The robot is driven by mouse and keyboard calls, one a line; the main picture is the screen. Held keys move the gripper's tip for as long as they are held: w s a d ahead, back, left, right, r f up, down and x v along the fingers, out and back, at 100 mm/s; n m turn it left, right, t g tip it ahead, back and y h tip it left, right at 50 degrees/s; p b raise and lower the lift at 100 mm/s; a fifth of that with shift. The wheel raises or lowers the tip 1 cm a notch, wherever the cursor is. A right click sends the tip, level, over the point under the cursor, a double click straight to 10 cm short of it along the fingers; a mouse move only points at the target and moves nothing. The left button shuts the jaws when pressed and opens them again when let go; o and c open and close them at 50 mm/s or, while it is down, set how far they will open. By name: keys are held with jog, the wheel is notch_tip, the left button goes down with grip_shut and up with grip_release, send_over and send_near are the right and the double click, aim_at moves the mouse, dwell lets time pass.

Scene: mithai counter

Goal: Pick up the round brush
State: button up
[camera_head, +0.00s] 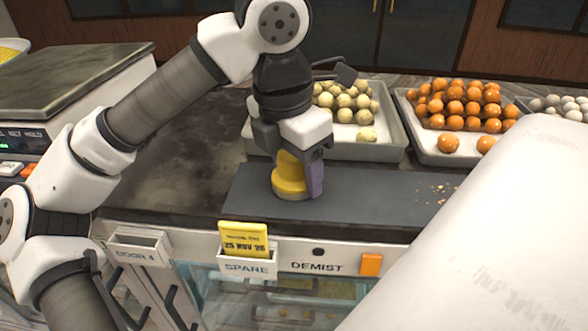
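A round yellow thing, which looks like the round brush (290,184), stands on the dark mat (380,210) near the counter's front edge. It has a wide round base and a narrower upper part. My gripper (298,158) points down over it, with the upper part between or just behind its fingers. A purple piece (316,178) hangs at the right finger, beside the yellow base; I cannot tell if it is a finger pad or a separate thing. The gripper hides the brush's top, so I cannot tell whether the fingers press on it.
Steel trays of pale sweets (346,100) and orange sweets (466,106) stand close behind. A weighing scale (70,80) stands at left. A large white surface (490,240) blocks the lower right. A yellow date card (244,238) stands in the SPARE holder (248,267) at the front edge.

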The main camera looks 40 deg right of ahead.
jog(key=c, duration=0.3)
jog(key=shift+r, duration=0.15)
notch_tip(320, 180, up, 10)
jog(key=shift+f+b, duration=0.1)
jog(key=shift+b, duration=0.9)
jog(key=o, duration=0.3)
jog(key=shift+c, duration=1)
